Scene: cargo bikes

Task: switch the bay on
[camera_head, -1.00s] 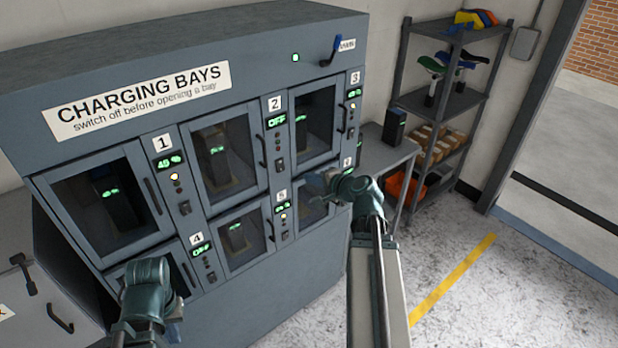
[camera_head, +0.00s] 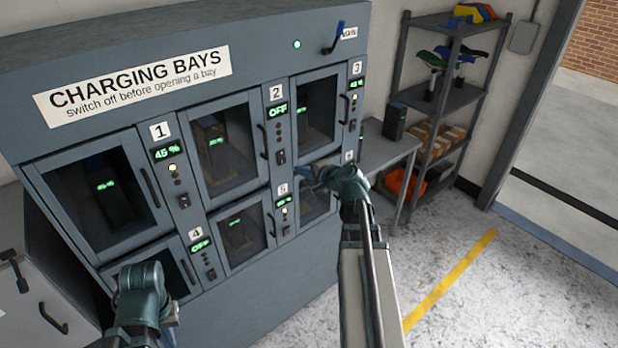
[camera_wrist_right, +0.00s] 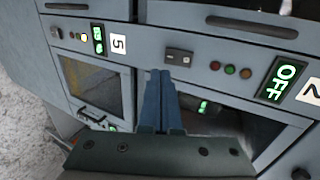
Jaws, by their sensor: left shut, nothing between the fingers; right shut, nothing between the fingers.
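The charging cabinet has numbered bays, each with a display, small lamps and a switch. Bay 2's display (camera_head: 278,110) reads OFF in green, and its lamps look dark. Bay 2's switch (camera_head: 281,156) sits below them; it also shows in the right wrist view (camera_wrist_right: 178,57). Bay 4's display (camera_head: 200,246) also reads OFF. My right gripper (camera_head: 304,173) is shut and empty, just right of and below bay 2's switch. In the right wrist view its blue fingertips (camera_wrist_right: 163,78) point at that switch; contact cannot be told. My left gripper (camera_head: 170,314) is shut and empty, low in front of bay 4.
Bays 1 and 5 show lit displays and a lit lamp. A blue main lever (camera_head: 335,38) and green lamp (camera_head: 296,44) are at the cabinet's top right. A side table (camera_head: 385,150) and a shelf rack (camera_head: 450,100) stand right. Floor at right is clear.

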